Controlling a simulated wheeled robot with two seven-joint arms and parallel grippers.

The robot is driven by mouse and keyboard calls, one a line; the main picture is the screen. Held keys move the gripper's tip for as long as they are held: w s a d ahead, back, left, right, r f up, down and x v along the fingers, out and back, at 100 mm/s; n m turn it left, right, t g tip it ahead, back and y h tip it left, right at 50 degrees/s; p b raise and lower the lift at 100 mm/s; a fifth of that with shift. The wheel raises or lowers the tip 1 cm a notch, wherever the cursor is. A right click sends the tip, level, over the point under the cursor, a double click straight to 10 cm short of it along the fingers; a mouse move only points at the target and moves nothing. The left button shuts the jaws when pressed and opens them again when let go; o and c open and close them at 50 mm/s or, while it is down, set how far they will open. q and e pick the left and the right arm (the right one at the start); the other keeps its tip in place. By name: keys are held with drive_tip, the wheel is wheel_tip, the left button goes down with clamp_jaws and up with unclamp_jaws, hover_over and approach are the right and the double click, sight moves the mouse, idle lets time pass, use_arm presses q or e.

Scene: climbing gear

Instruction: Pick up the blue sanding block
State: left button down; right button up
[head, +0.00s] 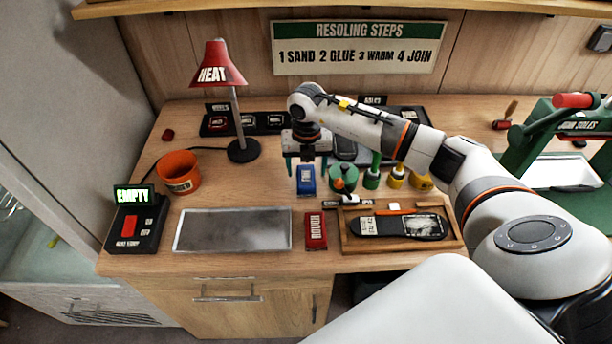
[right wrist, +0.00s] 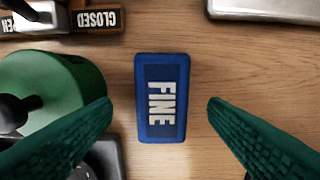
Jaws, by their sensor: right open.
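The blue sanding block (head: 306,184) lies on the wooden bench, left of a green pot. In the right wrist view the blue block (right wrist: 161,97) shows the word FINE on its top and lies between my two green fingers. My right gripper (head: 306,165) is open over the block, with a finger to each side. In the right wrist view wood shows between the block and each finger of the gripper (right wrist: 160,108), and neither finger touches it. My left gripper is not in view.
A green pot (head: 343,178) stands close to the block's right side. A red block marked ROUGH (head: 316,231) lies nearer the front edge. A wooden tray (head: 459,244) holds a dark sole. A grey plate (head: 232,212) lies left, with an orange bucket (head: 179,172) behind it.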

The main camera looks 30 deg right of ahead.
sight(306, 176)
drive_tip(key=shift+f, duration=1.4)
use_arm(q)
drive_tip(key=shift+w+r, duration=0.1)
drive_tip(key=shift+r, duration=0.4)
use_arm(e)
drive_tip(key=c, duration=1.1)
drive_tip(key=shift+r, duration=0.1)
